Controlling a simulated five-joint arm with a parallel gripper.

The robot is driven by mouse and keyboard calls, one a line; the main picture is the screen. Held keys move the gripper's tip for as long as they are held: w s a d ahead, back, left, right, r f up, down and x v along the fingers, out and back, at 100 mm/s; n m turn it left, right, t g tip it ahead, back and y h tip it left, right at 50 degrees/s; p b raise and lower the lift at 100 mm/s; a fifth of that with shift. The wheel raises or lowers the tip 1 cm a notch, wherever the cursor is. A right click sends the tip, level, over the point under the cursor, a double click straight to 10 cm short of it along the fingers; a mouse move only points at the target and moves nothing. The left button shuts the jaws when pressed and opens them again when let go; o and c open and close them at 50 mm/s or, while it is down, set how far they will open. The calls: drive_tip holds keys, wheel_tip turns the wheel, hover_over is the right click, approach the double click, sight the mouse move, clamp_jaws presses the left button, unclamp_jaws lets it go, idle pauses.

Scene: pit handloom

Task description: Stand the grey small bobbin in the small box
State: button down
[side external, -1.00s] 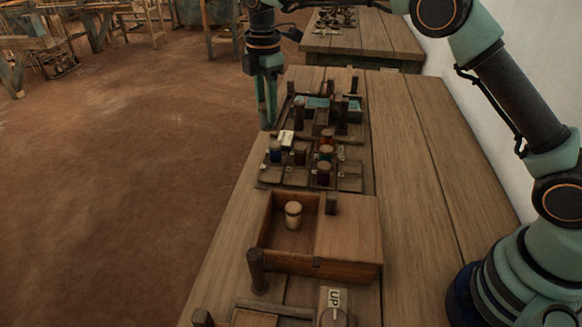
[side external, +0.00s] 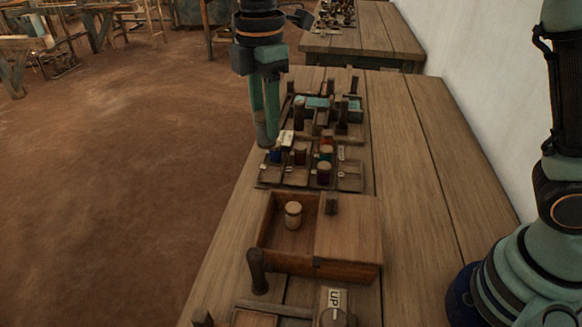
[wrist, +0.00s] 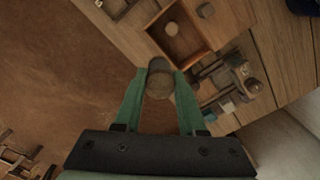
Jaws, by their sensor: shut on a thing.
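My gripper (side external: 266,138) hangs above the left edge of the bench, level with the back of the small compartment tray. In the wrist view my gripper (wrist: 158,82) is shut on the grey small bobbin (wrist: 157,80), seen nearly end-on between the fingertips. In the side view the bobbin is hard to tell from the fingers. A wooden box (side external: 262,240), seemingly the small box, stands nearer the camera with its left half open and its right half covered. A pale bobbin (side external: 293,216) stands upright inside; the box also shows in the wrist view (wrist: 203,50).
The compartment tray (side external: 270,184) holds several coloured bobbins (side external: 324,172) and a white label block (side external: 286,138). A rack (side external: 362,130) with dark posts stands behind it. A dark post (side external: 257,270) rises by the box's near left corner. The bench's right side is clear.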

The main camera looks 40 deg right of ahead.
drive_tip(key=s+a+f, duration=0.1)
drive_tip(key=s, duration=0.6)
drive_tip(key=f, duration=2)
drive_tip(key=shift+s+a+f, duration=0.1)
drive_tip(key=shift+s, duration=0.15)
drive_tip(key=shift+f, duration=0.1)
drive_tip(key=shift+c, duration=2.4)
unclamp_jaws()
